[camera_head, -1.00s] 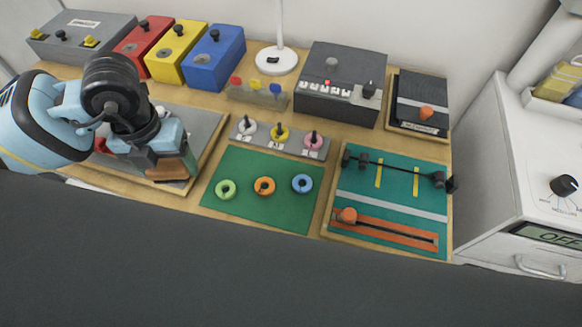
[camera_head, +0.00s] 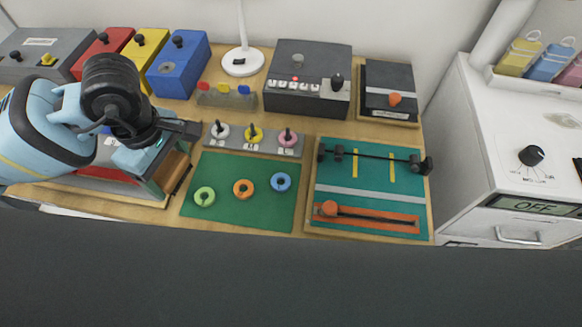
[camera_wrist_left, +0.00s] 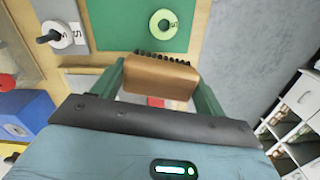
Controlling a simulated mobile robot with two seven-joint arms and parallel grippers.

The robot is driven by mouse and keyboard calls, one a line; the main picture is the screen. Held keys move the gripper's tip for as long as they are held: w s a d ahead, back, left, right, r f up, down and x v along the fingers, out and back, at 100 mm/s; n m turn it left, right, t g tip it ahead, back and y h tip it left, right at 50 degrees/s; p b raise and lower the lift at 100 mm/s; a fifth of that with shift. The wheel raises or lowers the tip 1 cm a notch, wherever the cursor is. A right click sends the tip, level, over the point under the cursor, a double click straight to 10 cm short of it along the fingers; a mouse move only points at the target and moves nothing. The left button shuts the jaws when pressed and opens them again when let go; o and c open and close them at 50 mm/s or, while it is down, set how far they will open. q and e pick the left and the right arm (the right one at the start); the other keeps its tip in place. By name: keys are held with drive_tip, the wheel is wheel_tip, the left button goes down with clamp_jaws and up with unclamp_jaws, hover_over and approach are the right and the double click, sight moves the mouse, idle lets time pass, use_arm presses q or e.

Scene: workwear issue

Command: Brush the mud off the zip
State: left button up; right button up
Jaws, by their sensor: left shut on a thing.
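My left gripper (camera_head: 165,174) is shut on a brown brush (camera_wrist_left: 158,74). In the left wrist view, dark bristles line the brush's far edge between the two green fingers. In the head view the brush is mostly hidden by the gripper, held near the left board's right edge. An orange strip (camera_head: 385,223) with a dark line along it and an orange knob (camera_head: 328,208) at its left end lies on the teal board (camera_head: 345,189) at the right; it looks like the zip. Mud cannot be made out at this size. My right gripper is not in view.
A green mat (camera_head: 222,177) with three rings lies between gripper and teal board. A dark bar (camera_head: 375,156) with black knobs crosses the teal board's top. A ring-post rack (camera_head: 238,145) stands behind the mat. Coloured boxes (camera_head: 178,68) stand at back left, a white cabinet (camera_head: 500,140) at right.

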use_arm(q)
drive_tip(key=m, duration=0.3)
drive_tip(key=d+m, duration=0.1)
drive_tip(key=shift+w+r, duration=0.1)
drive_tip(key=shift+w, duration=0.15)
drive_tip(key=m, duration=0.4)
drive_tip(key=shift+w+d+r, duration=0.1)
drive_tip(key=shift+w+d, duration=0.05)
drive_tip(key=shift+d, duration=0.2)
drive_tip(key=shift+w+d+r+m, duration=0.1)
drive_tip(key=shift+d+m, duration=0.1)
drive_tip(key=shift+m, duration=0.95)
drive_tip(key=shift+w+d+f+m, duration=0.1)
drive_tip(key=shift+d+m, duration=0.1)
drive_tip(key=shift+m, duration=1)
drive_tip(key=shift+d+r+m, duration=0.1)
drive_tip(key=shift+d+m, duration=0.1)
drive_tip(key=shift+m, duration=0.95)
